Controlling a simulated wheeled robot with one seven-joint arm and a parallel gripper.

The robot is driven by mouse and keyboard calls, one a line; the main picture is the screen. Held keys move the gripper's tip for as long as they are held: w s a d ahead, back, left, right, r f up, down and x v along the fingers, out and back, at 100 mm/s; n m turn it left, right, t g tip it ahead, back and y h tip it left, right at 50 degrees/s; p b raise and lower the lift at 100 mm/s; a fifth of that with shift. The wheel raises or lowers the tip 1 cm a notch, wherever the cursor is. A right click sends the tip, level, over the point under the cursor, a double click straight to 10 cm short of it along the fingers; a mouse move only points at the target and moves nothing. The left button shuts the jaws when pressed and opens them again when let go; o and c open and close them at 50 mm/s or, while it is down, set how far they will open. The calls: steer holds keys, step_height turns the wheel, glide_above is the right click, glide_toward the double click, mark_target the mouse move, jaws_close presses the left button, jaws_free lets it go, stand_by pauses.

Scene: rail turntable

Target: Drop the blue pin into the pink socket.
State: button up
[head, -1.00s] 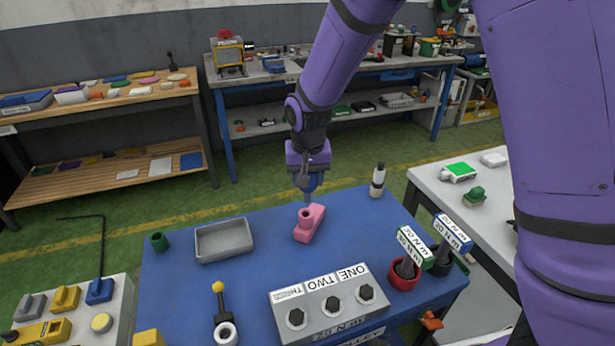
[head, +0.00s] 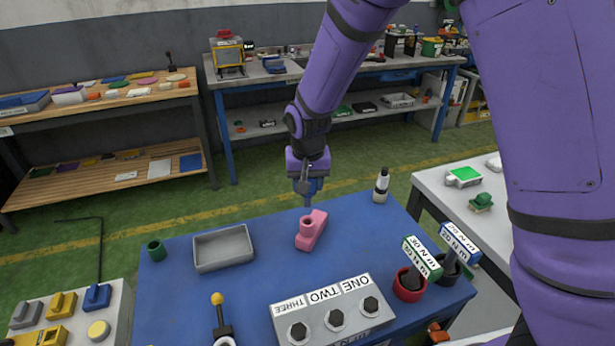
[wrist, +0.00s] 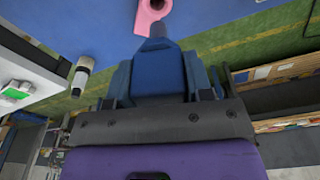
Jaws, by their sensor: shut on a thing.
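My gripper (head: 307,180) is shut on the blue pin (head: 308,198), which hangs point down above the blue table. The pin's wide blue body fills the middle of the wrist view (wrist: 158,75), and its narrow tip points toward the socket. In the head view the pin tip is just above the collar, with a small gap. In the wrist view the socket's open ring (wrist: 153,14) shows beyond the tip, at the top edge.
A white bottle with a dark cap (head: 381,187) stands to the right. A grey block with several bolts (head: 333,312) and tools in a red holder (head: 408,284) are in front.

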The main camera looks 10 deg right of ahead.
mark_target(308, 206)
steer(key=shift+f, duration=2)
steer(key=shift+f, duration=2.75)
steer(key=o, duration=1.1)
steer(key=r, duration=0.3)
steer(key=s+r, duration=0.1)
steer(key=r, duration=0.6)
steer(key=shift+s+r, duration=0.2)
steer(key=shift+r, duration=0.15)
